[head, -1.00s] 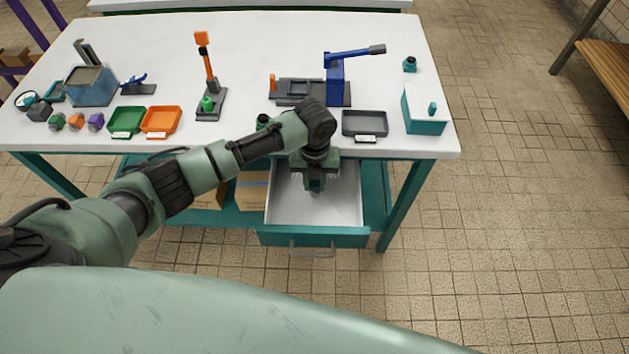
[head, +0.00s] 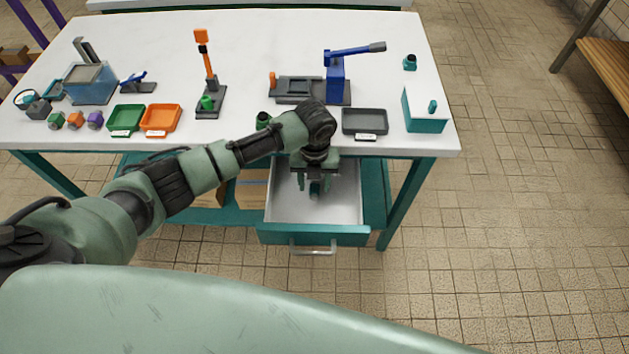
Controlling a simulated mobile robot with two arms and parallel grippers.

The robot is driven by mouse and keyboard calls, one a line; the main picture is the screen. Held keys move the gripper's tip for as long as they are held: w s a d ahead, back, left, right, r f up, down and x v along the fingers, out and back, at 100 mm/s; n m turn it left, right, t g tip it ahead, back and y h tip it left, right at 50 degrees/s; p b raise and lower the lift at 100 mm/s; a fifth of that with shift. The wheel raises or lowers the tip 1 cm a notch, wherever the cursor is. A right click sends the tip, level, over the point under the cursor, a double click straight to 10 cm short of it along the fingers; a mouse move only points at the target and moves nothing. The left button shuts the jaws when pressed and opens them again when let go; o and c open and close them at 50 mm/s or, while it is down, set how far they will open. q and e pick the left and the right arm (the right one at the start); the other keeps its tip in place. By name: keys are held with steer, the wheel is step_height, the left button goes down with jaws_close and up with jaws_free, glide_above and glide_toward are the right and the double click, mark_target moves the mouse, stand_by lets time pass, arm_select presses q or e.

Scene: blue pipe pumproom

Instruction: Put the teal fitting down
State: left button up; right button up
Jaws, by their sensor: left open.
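My left gripper (head: 314,183) points down into the open teal drawer (head: 345,237) under the table's front edge. Its fingers are spread apart. A small teal fitting (head: 314,189) shows between and below the fingers, inside the drawer. It is partly hidden by the gripper, and I cannot tell exactly how it rests on the pale drawer floor. My right gripper is not in view.
The white table (head: 230,60) carries a grey tray (head: 365,121), a teal box (head: 425,118), a blue lever press (head: 335,80), and green (head: 126,119) and orange (head: 160,118) trays. The drawer floor around the fitting looks clear. Cardboard boxes (head: 252,190) stand on the shelf left of the drawer.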

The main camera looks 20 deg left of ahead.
mark_target(315, 188)
arm_select(q)
step_height(315, 188, up, 13)
stand_by(0.3)
steer(key=shift+w+f, duration=0.1)
stand_by(0.4)
steer(key=shift+c, duration=0.4)
stand_by(0.3)
